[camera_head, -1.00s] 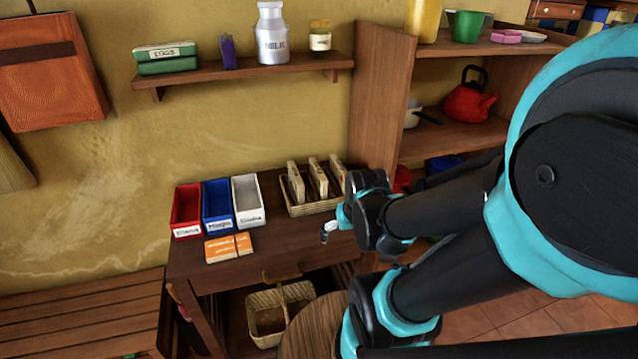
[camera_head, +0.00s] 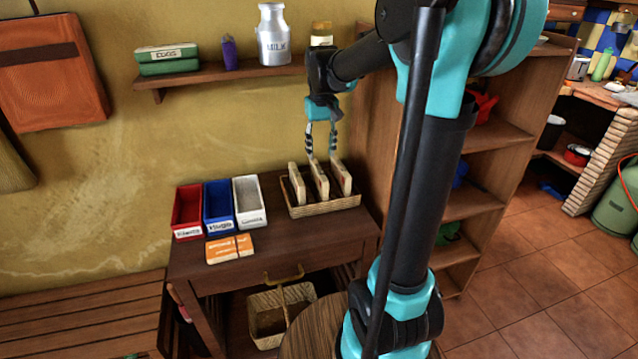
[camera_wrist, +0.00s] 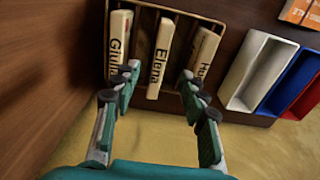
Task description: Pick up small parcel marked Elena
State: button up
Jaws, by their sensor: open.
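The small parcel marked Elena (camera_wrist: 161,58) is a pale, slim block standing in the middle of a basket (camera_wrist: 222,27). Its name shows in the wrist view; in the head view it seems to be the middle parcel (camera_head: 319,181). My gripper (camera_wrist: 160,77) is open and empty, pointing down. Its fingers lie to either side of the Elena parcel in the wrist view. In the head view my gripper (camera_head: 322,156) hangs just above the basket (camera_head: 325,207), apart from the parcels as far as I can tell.
Parcels beginning "Giuli" (camera_wrist: 118,45) and "Hu" (camera_wrist: 205,48) stand close on either side. Red (camera_head: 187,210), blue (camera_head: 218,206) and white (camera_head: 249,201) bins sit left of the basket, with orange packets (camera_head: 229,248) in front. A wall shelf (camera_head: 240,74) is above; a wooden cabinet (camera_head: 380,130) stands right.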

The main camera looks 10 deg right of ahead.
aim_at(319, 169)
jog(key=shift+w+a+r, duration=0.15)
jog(key=shift+w+r, duration=0.2)
jog(key=shift+w, duration=0.1)
jog(key=shift+w+f, duration=0.1)
jog(key=shift+f, duration=0.05)
notch_tip(319, 169, down, 6)
jog(key=shift+f, duration=0.15)
jog(key=f, duration=0.4)
jog(key=shift+w, duration=0.4)
jog(key=shift+f, duration=0.6)
jog(key=shift+c, duration=0.5)
grip_shut()
